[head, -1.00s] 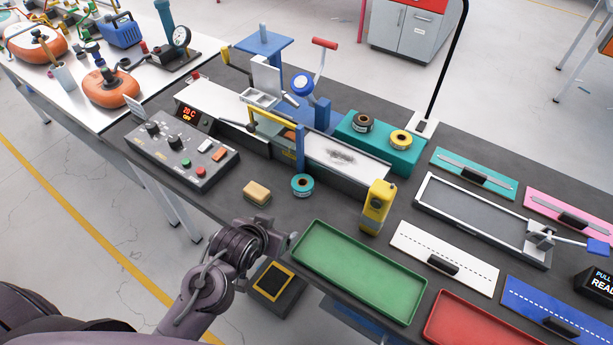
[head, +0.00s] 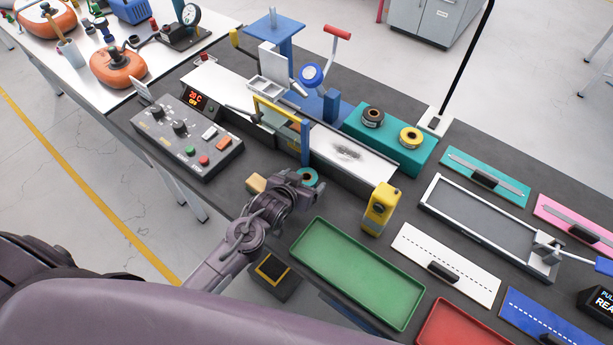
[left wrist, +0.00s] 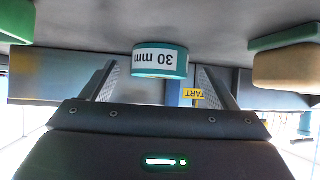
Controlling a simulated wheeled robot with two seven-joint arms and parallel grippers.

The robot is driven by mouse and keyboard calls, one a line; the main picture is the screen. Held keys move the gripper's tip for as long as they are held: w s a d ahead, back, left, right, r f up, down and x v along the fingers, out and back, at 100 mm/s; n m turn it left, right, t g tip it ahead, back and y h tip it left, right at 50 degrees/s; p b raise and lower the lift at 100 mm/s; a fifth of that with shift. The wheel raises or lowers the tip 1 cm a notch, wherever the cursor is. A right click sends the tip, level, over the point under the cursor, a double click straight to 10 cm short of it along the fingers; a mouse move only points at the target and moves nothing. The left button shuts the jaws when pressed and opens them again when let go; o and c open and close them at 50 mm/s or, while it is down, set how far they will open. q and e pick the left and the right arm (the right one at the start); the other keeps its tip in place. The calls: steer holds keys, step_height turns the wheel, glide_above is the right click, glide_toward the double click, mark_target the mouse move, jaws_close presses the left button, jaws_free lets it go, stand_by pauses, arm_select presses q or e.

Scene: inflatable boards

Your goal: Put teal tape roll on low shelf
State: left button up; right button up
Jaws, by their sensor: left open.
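The teal tape roll (head: 309,175) lies on the dark bench, partly hidden behind my left gripper (head: 302,186) in the head view. In the left wrist view the tape roll (left wrist: 160,61), with a white "30 mm" label, shows between the two fingertips of my left gripper (left wrist: 158,72). Gaps show on both sides of it, and the gripper is open and empty. A low teal shelf (head: 418,162) stands at the back of the bench, carrying a dark brown tape roll (head: 372,116) and a yellow tape roll (head: 410,138). My right gripper is not in view.
A beige sponge (head: 256,183) sits left of my gripper. The sealing machine (head: 345,152) stands behind the roll. A yellow handheld device (head: 380,208) stands upright to the right, and a green tray (head: 358,273) lies in front. The control box (head: 187,139) is at left.

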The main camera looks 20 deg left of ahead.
arm_select(q)
steer(key=shift+x, duration=0.9)
steer(key=c, duration=1.1)
steer(key=shift+r, duration=0.1)
